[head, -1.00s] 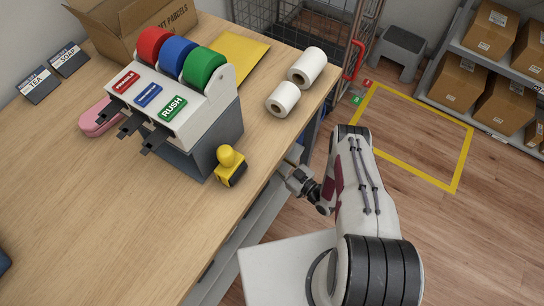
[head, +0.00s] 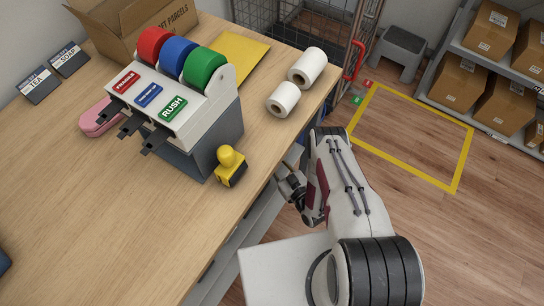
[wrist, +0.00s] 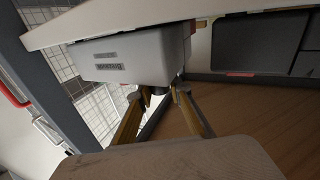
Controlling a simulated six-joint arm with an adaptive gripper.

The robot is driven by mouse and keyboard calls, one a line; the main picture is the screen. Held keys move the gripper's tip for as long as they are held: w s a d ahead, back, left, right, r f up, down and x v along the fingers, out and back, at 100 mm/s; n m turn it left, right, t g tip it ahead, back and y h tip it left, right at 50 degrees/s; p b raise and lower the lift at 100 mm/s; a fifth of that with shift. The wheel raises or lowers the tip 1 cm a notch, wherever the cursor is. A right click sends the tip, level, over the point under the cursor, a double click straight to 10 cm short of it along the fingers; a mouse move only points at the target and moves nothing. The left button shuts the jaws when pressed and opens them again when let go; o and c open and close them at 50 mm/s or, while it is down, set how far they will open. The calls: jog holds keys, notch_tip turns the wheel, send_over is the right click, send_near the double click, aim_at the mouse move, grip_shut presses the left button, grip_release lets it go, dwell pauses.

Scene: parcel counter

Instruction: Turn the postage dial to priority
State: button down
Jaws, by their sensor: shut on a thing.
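In the wrist view, a pale grey box (wrist: 135,50) with a small label (wrist: 108,66) hangs under a white slab edge. A small dark round part (wrist: 143,93), which looks like a dial's knob, sits at the box's lower end. My gripper (wrist: 157,95) has its two brownish fingers on either side of this part and is shut on it. The setting and markings of the dial cannot be read. In the head view, my gripper (head: 287,178) is beside the counter's front edge, low and partly hidden; the dial does not show there.
The wooden counter (head: 110,220) carries a label dispenser (head: 195,110), a yellow stamp (head: 230,168), white paper rolls (head: 285,100), a pink case (head: 98,122) and an open carton (head: 120,30). A wire cage (head: 300,25) stands behind.

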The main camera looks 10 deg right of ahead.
jog(key=shift+d, duration=0.1)
jog(key=c, duration=2.1)
grip_release()
jog(key=shift+s, duration=0.1)
jog(key=v, duration=0.7)
jog(key=shift+s, duration=0.15)
